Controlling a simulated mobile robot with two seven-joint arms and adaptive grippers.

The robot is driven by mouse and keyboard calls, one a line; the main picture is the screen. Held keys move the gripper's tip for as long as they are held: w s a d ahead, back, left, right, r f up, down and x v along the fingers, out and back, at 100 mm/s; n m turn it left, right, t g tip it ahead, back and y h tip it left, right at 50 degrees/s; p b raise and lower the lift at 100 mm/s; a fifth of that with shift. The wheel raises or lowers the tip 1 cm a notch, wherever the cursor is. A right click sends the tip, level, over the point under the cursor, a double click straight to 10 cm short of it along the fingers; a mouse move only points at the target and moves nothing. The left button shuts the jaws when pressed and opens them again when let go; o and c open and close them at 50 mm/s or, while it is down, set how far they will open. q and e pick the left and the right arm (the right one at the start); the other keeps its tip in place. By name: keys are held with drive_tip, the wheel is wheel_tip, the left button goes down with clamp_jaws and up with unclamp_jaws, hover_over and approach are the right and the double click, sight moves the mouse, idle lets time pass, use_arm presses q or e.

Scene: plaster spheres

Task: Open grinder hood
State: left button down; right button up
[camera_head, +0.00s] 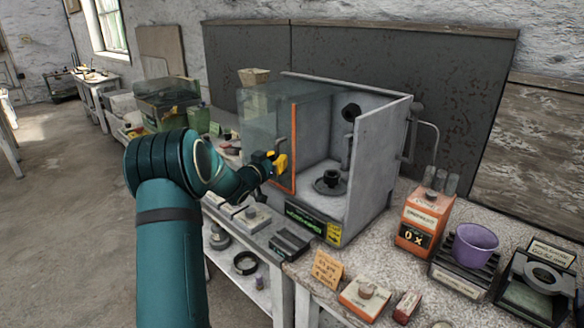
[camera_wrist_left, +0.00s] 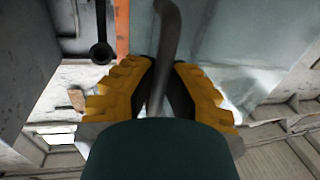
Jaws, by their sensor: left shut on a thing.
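The grinder hood (camera_head: 262,112) is a clear pane with an orange edge strip on the left side of a grey metal cabinet (camera_head: 376,150). The pane stands out from the cabinet, whose front right shows open with a round dark fitting inside. My left gripper (camera_head: 280,163) is at the pane's orange edge, its yellow fingers shut on the hood handle. In the left wrist view the grey curved handle (camera_wrist_left: 168,30) runs between the yellow fingers of the left gripper (camera_wrist_left: 165,75). The orange strip (camera_wrist_left: 122,28) shows beside it. My right gripper is not in view.
The bench (camera_head: 395,225) holds an orange box (camera_head: 423,216), a purple cup (camera_head: 475,245) on a dark stand, and a small orange sign (camera_head: 327,268) in front. A green-lidded clear case (camera_head: 165,100) stands behind my arm. Open floor lies left.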

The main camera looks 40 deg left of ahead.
use_arm(q)
drive_tip(key=shift+a, duration=0.9)
drive_tip(key=c, duration=1)
unclamp_jaws()
drive_tip(key=s+d, duration=0.1)
drive_tip(key=s, duration=1)
drive_tip(key=shift+s+d, duration=0.25)
drive_tip(key=shift+s, duration=0.15)
